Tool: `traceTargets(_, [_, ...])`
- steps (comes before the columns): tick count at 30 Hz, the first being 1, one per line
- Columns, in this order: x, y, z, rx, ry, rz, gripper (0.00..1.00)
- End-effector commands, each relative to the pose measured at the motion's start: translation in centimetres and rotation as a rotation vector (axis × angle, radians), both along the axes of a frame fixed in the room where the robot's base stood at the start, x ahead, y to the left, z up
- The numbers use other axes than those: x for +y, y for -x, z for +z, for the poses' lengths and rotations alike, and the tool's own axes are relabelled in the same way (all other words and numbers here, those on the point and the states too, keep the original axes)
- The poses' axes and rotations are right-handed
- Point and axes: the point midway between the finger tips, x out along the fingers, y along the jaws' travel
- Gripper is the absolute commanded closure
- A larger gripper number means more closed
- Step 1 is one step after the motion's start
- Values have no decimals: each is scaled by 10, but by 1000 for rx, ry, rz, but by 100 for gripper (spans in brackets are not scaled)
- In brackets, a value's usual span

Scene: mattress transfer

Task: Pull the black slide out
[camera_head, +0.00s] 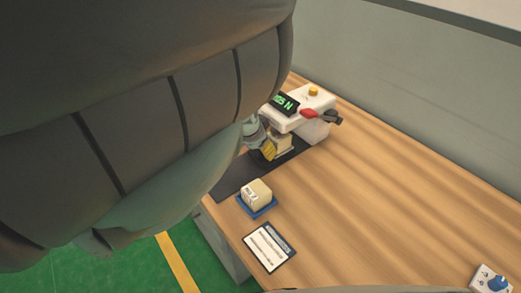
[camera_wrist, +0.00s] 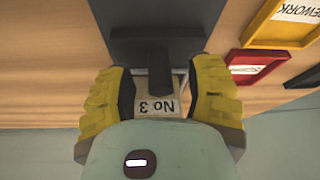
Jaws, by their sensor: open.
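The black slide is a dark flat strip (camera_head: 238,178) lying on the table and running to the white test machine (camera_head: 311,108) in the head view. In the wrist view a dark grey part, likely the same slide (camera_wrist: 155,18), enters from the top with a narrower dark piece below it. My gripper (camera_head: 266,148) has yellow fingers and is at the machine's near side. In the wrist view my gripper (camera_wrist: 160,108) is open, with one finger on each side of a beige block (camera_wrist: 157,106) marked "No 3". I cannot tell whether the fingers touch it.
A beige block (camera_head: 256,191) sits on a blue tray (camera_head: 264,211). A printed card (camera_head: 269,248) lies nearer the edge. A dial box (camera_head: 492,281) is at lower right. The wrist view shows a red tray (camera_wrist: 250,70) and a yellow "REWORK" tray (camera_wrist: 262,28).

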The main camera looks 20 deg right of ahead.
Motion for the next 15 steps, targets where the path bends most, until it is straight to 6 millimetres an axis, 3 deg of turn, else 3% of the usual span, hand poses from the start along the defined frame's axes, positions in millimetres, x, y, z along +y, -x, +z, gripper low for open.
traceTargets(9, [0,0,-1,-1,0,0,46])
traceTargets(15, [0,0,-1,-1,0,0,66])
